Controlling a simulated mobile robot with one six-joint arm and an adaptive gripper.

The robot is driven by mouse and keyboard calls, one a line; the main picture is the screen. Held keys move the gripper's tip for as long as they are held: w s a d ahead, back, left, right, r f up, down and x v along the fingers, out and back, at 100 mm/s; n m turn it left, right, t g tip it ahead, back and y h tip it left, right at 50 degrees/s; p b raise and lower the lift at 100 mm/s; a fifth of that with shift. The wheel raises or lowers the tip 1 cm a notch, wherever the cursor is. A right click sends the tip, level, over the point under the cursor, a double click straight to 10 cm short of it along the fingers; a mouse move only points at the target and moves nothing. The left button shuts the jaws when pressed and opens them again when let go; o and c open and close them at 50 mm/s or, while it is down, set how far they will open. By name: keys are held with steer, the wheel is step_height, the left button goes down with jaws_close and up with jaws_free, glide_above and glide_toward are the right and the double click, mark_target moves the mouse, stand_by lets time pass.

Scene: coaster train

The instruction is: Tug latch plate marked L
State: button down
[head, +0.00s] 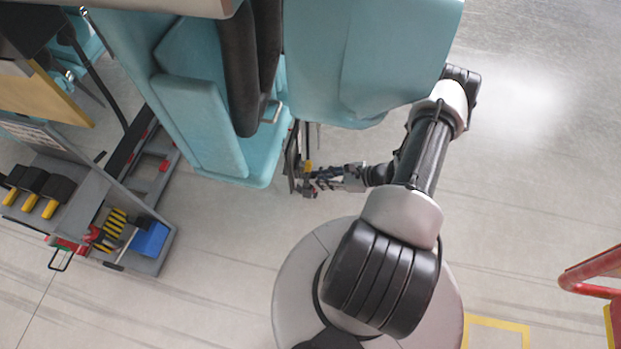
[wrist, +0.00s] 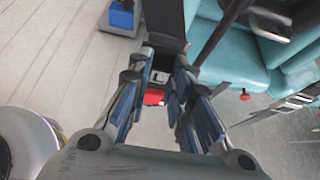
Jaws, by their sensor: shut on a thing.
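My gripper (wrist: 163,82) reaches in beside the teal coaster car in the wrist view, its fingers closed around a small latch plate (wrist: 153,97) with red and pale parts between them. I cannot read a letter on it. In the head view my gripper (head: 302,180) is at the lower edge of the teal car (head: 225,130), by dark metal parts (head: 293,158). The fingers and dark parts hide the held piece there.
A second red knob (wrist: 244,94) is under the seat to the right. A grey cart (head: 150,225) with a blue bin (head: 151,238) stands at the left. A red rail (head: 590,275) is at the right edge.

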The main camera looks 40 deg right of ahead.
steer(key=c, duration=1.4)
jaws_free()
steer(key=shift+r, duration=0.1)
steer(key=shift+o, duration=0.2)
steer(key=v, duration=1.2)
steer(key=shift+s+a, duration=0.1)
